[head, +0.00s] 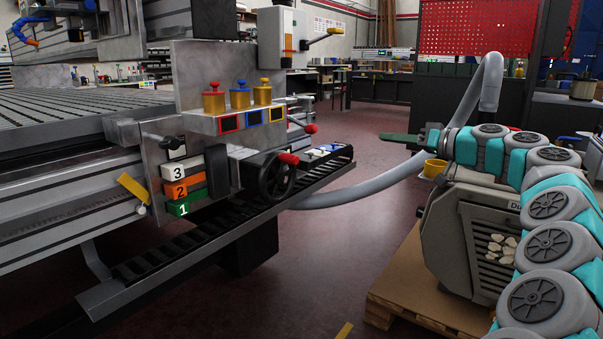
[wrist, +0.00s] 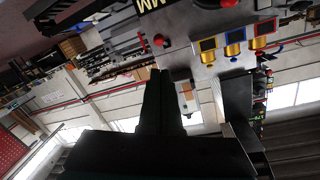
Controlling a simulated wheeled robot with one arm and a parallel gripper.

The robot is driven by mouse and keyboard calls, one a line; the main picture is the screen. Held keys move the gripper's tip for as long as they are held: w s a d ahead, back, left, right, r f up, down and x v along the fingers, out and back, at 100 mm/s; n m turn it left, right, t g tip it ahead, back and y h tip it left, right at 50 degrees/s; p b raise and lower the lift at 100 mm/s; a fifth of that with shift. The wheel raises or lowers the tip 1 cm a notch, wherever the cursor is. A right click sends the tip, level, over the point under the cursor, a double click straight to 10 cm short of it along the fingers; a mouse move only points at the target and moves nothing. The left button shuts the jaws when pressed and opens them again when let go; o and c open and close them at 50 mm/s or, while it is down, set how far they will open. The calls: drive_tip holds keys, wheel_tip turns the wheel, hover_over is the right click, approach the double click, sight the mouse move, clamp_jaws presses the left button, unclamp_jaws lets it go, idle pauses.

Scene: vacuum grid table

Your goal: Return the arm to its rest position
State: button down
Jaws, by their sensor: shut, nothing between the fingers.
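My arm (head: 548,240) is on the right side of the head view, curving up and then to the left. My gripper (head: 384,137) points left at the arm's end, in open air to the right of the machine table. In the wrist view my gripper (wrist: 161,72) shows as dark fingers together, with nothing between them. The wrist view is turned over, with the machine's panel at the top.
The vacuum grid table (head: 70,110) stands at left, with red, blue and yellow-framed knobs (head: 240,97), numbered blocks (head: 184,188) and a handwheel (head: 274,178). A grey hose (head: 370,192) rises behind my gripper. A pump (head: 470,235) sits on a wooden pallet (head: 400,312). Floor between is clear.

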drive_tip(key=s+a+n+g, duration=0.1)
drive_tip(key=s+a+g, duration=0.3)
drive_tip(key=s+a, duration=0.5)
drive_tip(key=s+a+f+g+h, duration=0.2)
drive_tip(key=s+a+f+g, duration=0.1)
drive_tip(key=s+a+f, duration=0.4)
drive_tip(key=s+a+f+g+h, duration=0.2)
drive_tip(key=s+a+f, duration=0.3)
drive_tip(key=s, duration=0.5)
drive_tip(key=s+d+f+m+g+h, duration=0.2)
drive_tip(key=s+d+f+m+h, duration=0.15)
drive_tip(key=s+d+f, duration=0.6)
drive_tip(key=s+d+f+m+g+h, duration=0.2)
drive_tip(key=s+d+f+h, duration=0.25)
drive_tip(key=s+f, duration=1)
drive_tip(key=s+r+p, duration=0.2)
drive_tip(key=r+p, duration=0.4)
drive_tip(key=r, duration=0.2)
drive_tip(key=s+r+p, duration=0.2)
drive_tip(key=r+p, duration=0.5)
drive_tip(key=r, duration=0.2)
drive_tip(key=shift+d+h+p, duration=0.15)
drive_tip(key=shift+h+p, duration=0.15)
drive_tip(key=shift+h, duration=0.1)
